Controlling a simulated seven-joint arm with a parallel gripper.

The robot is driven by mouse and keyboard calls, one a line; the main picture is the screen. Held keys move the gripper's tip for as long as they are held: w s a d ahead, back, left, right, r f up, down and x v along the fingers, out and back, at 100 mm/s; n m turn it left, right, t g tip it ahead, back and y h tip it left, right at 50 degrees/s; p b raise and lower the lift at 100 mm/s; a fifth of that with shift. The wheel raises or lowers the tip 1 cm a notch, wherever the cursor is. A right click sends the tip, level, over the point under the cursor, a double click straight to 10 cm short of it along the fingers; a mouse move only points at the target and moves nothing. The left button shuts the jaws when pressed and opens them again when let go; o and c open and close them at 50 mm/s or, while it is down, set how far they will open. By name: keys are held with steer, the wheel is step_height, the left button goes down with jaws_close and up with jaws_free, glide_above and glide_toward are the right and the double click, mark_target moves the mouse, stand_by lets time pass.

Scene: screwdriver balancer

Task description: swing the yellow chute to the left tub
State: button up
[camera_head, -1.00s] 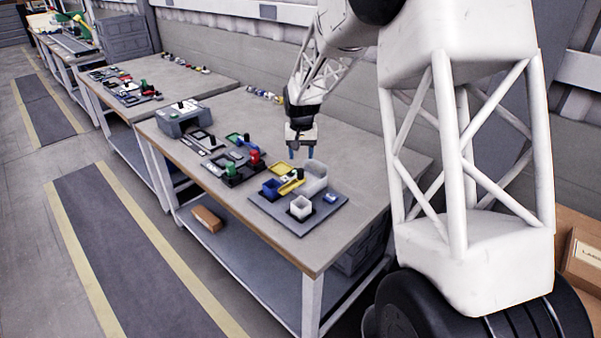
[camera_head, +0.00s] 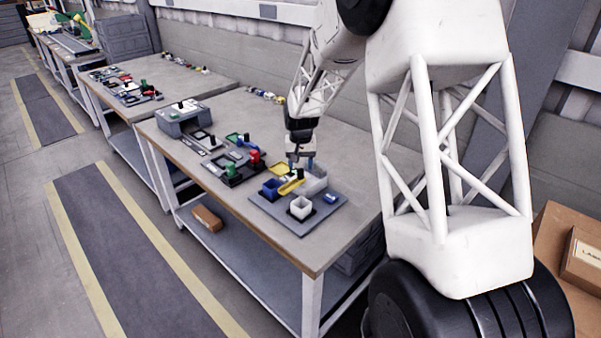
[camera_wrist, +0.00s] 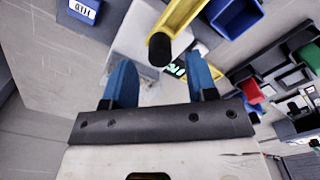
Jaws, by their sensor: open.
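The yellow chute (camera_head: 290,187) sits on a grey board, with a black knob (camera_head: 300,174) at its far end. Its low end points between a blue tub (camera_head: 271,188) on the left and a white tub (camera_head: 301,207) on the right. In the wrist view the chute (camera_wrist: 183,17) runs off the top edge, and the knob (camera_wrist: 159,48) stands ahead of and between my fingers. The blue tub (camera_wrist: 237,14) is right of the chute there. My gripper (camera_head: 302,164) is open and empty, close above the knob; contact cannot be told.
A pale grey block (camera_head: 316,183) stands right beside the chute's knob end. A yellow tray (camera_head: 275,169) is behind the blue tub. A board with red and green parts (camera_head: 236,170) lies to the left. The front bench corner is clear.

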mark_target(300, 170)
steer(key=shift+f, duration=1.8)
jaws_close()
